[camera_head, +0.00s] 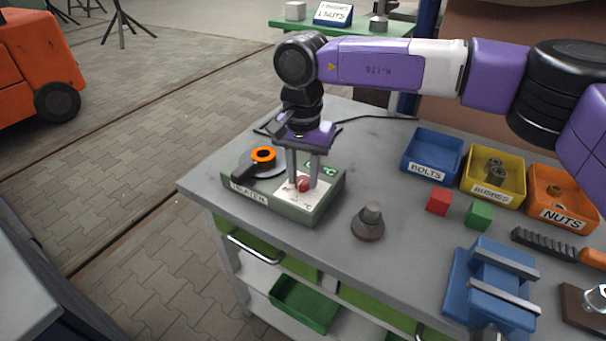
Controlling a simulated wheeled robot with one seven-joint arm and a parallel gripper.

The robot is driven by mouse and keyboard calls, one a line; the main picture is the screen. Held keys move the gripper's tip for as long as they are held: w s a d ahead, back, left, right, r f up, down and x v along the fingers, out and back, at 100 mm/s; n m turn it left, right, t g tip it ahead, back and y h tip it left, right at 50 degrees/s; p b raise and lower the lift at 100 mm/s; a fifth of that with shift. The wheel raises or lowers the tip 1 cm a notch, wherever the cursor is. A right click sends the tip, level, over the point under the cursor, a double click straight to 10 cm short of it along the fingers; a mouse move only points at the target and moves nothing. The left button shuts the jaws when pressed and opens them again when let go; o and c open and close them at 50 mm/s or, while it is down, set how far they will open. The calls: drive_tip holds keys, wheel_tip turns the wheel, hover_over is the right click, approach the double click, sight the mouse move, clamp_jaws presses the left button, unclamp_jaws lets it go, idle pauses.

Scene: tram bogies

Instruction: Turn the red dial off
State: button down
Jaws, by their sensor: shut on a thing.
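The red dial (303,183) sits on the white panel at the right part of the green heater box (285,212), which stands at the left of the grey bench top. My gripper (304,184) points straight down over the panel. Its two grey fingers stand on either side of the dial and are shut on it. The fingers partly cover the dial, and I cannot read its pointer or setting. A green display on the box shows behind the fingers, partly hidden. A dark round plate with an orange ring (263,155) and a black handle is on the box's left part.
Blue (432,155), yellow (492,178) and orange (562,197) bins stand at the back right. A red cube (438,202), a green cube (479,214), a metal part (369,222) and a blue vise (492,287) are on the bench. The left bench edge is close to the heater.

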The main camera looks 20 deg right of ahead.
sight(303, 179)
idle(0.4)
drive_tip(key=c, duration=1)
unclamp_jaws()
wheel_tip(303, 179, up, 8)
drive_tip(key=shift+f+b, duration=0.1)
drive_tip(key=shift+b, duration=0.2)
